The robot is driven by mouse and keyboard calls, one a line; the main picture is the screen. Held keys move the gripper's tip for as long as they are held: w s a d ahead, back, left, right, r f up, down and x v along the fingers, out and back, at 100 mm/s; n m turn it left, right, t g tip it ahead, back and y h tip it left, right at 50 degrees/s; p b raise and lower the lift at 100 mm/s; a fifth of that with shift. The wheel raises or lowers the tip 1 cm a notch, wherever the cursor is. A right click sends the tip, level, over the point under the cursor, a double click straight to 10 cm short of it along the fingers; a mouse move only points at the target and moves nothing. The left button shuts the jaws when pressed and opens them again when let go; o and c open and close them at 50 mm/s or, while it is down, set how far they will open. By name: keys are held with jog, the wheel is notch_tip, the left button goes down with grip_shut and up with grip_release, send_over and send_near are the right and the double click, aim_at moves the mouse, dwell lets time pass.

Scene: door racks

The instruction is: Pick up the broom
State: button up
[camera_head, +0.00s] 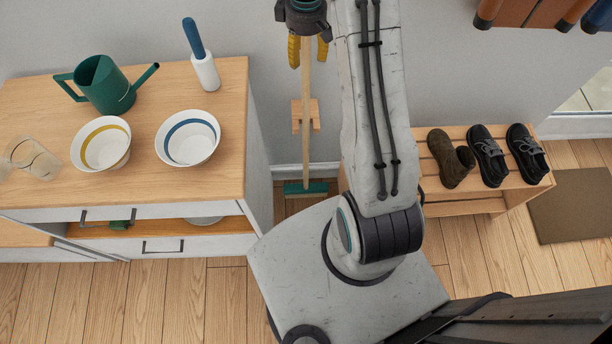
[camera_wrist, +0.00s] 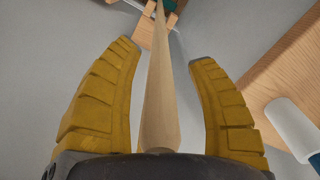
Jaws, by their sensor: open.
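The broom (camera_head: 306,104) stands upright against the wall between the cabinet and the shoe bench, with a wooden handle and a green head (camera_head: 305,188) near the floor. My gripper (camera_head: 308,64) is at the upper part of the handle, with its yellow fingers pointing down. In the wrist view my gripper (camera_wrist: 163,50) is open, and the broom handle (camera_wrist: 158,90) runs between the two fingers with gaps on both sides. A small wooden holder (camera_head: 297,116) is on the wall beside the handle. The top end of the handle is hidden by my gripper in the head view.
The cabinet (camera_head: 155,185) at left bears a green watering can (camera_head: 105,86), two bowls (camera_head: 188,138), glasses (camera_head: 33,158) and a blue-handled brush in a white holder (camera_head: 204,70). The shoe bench (camera_head: 466,190) with shoes stands at right. A mat (camera_head: 572,205) lies beyond it.

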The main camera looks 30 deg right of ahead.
jog(key=shift+f, duration=0.25)
jog(key=shift+o, duration=0.3)
grip_shut()
